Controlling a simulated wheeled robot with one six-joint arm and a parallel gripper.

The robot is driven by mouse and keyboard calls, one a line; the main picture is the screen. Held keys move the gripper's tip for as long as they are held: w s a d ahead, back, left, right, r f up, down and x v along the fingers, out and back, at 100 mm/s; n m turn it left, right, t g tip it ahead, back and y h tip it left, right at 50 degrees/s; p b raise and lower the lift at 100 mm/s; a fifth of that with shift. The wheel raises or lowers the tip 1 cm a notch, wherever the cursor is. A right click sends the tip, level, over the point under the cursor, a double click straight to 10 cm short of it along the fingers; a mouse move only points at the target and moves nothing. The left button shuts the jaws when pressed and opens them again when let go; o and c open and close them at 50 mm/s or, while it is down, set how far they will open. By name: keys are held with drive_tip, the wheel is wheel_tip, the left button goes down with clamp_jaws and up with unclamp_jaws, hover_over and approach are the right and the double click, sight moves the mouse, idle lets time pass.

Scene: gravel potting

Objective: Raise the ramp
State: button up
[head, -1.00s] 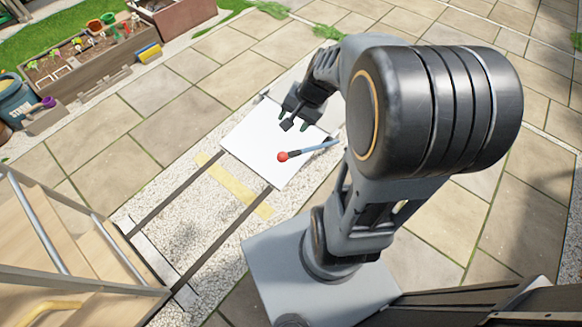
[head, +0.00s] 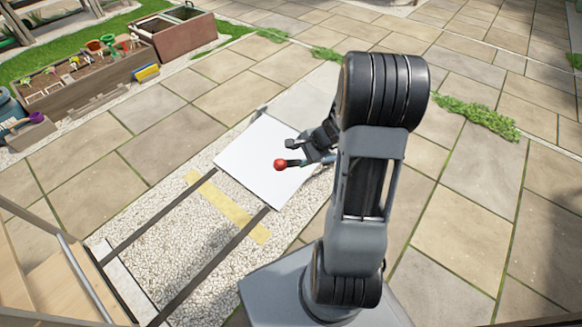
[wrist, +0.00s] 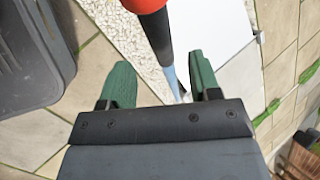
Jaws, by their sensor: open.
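A white square panel (head: 250,150), which appears to be the ramp, lies at the far end of two dark rails; I cannot tell its tilt. A lever with a red ball knob (head: 280,165) and black grip reaches over the panel's right part. My gripper (head: 299,152) is open and empty at the lever, just right of the knob. In the wrist view my green fingers (wrist: 160,82) stand apart, with the black grip (wrist: 157,36) and blue-grey rod (wrist: 172,82) showing between them. The lever's lower end is hidden by my gripper.
Two dark rails (head: 170,205) cross a gravel bed with a yellow strip (head: 225,207). A wooden structure (head: 45,285) stands at the lower left. Planter boxes (head: 85,75) stand at the upper left. Paving at the right is free.

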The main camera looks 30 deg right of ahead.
sight(293, 161)
drive_tip(key=b+x, duration=0.2)
drive_tip(key=x, duration=0.5)
drive_tip(key=shift+b, duration=0.3)
drive_tip(key=shift+c, duration=0.2)
drive_tip(key=shift+d+r, duration=0.1)
drive_tip(key=shift+r, duration=0.05)
clamp_jaws()
